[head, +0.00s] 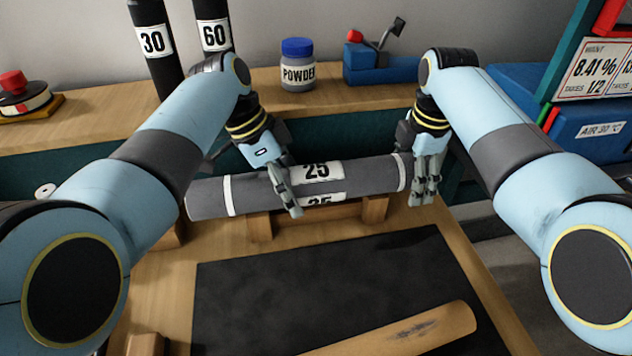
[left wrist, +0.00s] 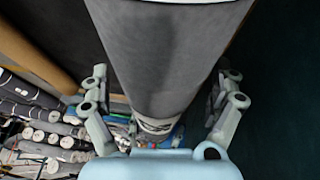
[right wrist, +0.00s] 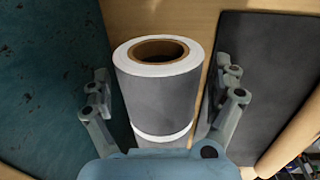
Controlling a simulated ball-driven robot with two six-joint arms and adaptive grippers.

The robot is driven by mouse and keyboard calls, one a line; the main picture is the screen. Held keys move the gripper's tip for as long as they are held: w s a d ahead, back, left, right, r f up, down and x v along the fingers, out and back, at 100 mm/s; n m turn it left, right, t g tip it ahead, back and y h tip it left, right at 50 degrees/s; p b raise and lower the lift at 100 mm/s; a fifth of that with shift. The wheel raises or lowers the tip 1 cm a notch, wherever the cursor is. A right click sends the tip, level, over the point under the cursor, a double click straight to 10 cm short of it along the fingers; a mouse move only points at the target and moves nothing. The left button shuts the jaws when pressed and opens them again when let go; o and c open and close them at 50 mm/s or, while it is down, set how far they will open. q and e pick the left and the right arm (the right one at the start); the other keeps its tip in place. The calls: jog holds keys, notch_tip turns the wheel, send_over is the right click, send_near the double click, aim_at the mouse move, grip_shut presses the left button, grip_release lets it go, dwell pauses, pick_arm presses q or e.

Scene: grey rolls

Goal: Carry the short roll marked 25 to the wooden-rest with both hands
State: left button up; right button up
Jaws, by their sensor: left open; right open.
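The short grey roll marked 25 (head: 240,194) lies across the wooden-rest (head: 259,228) in the head view, its ends overhanging the wooden blocks. Whether it bears fully on the rest is hard to tell. My left gripper (head: 284,188) is open around the roll's middle, one finger in front of the label. In the left wrist view the roll (left wrist: 165,70) passes between the spread fingers. My right gripper (head: 424,182) is open at the roll's right end. In the right wrist view the roll's hollow end (right wrist: 158,90) sits between the fingers, with gaps on both sides.
A dark mat (head: 300,285) covers the front of the table, with a tan roll (head: 410,335) on it. Behind are a powder jar (head: 297,72), upright rolls 30 (head: 155,70) and 60 (head: 215,45), and a blue tool (head: 375,65). A price sign (head: 597,72) stands right.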

pick_arm(q)
jog(key=shift+c, duration=0.2)
pick_arm(e)
jog(key=shift+c, duration=0.2)
pick_arm(q)
jog(key=c, duration=1.8)
pick_arm(e)
jog(key=shift+w+r, duration=0.1)
jog(key=c, duration=1.8)
